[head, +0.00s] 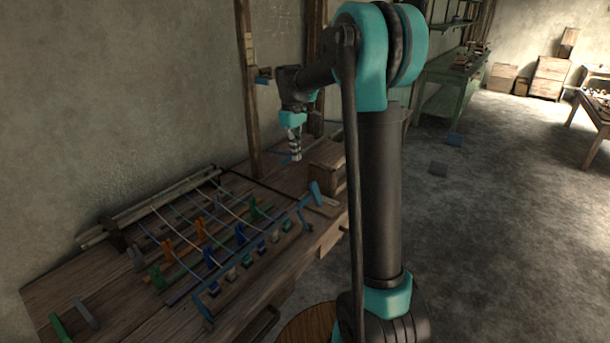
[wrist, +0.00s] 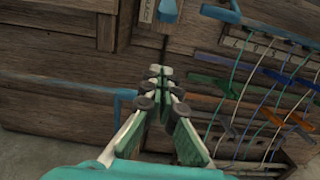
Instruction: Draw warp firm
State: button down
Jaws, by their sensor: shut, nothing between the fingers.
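The loom lies on the wooden bench, its pale roller beam (head: 155,205) along the wall side. Pale, bluish and grey warp threads (head: 195,232) run from it towards a blue bar (head: 255,243) at the front; several coloured clips stand among them. The threads also show at the right of the wrist view (wrist: 245,75), where some look curved. My gripper (head: 294,158) is over the bench beyond the loom's right end, left of a wooden box. In the wrist view its fingertips (wrist: 160,73) are together and empty, apart from the threads. I cannot tell its height.
The wooden box (head: 327,172) stands on the bench near my gripper. A blue upright piece (head: 315,192) rises at the loom's right front corner. Wooden posts (head: 249,95) stand behind by the wall. Loose green and grey pieces (head: 60,327) lie at the bench's near left.

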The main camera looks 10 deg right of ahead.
aim_at(317, 196)
jog(key=shift+a, duration=0.1)
dwell(0.3)
jog(key=f, duration=0.9)
jog(key=shift+s+d+f, duration=0.25)
jog(key=shift+d, duration=0.05)
jog(key=shift+s+d+r, duration=0.3)
jog(key=shift+s+d, duration=0.35)
jog(key=shift+s, duration=0.05)
jog(key=shift+s+d+r, duration=0.3)
jog(key=shift+s+d, duration=0.35)
jog(key=shift+d, duration=0.1)
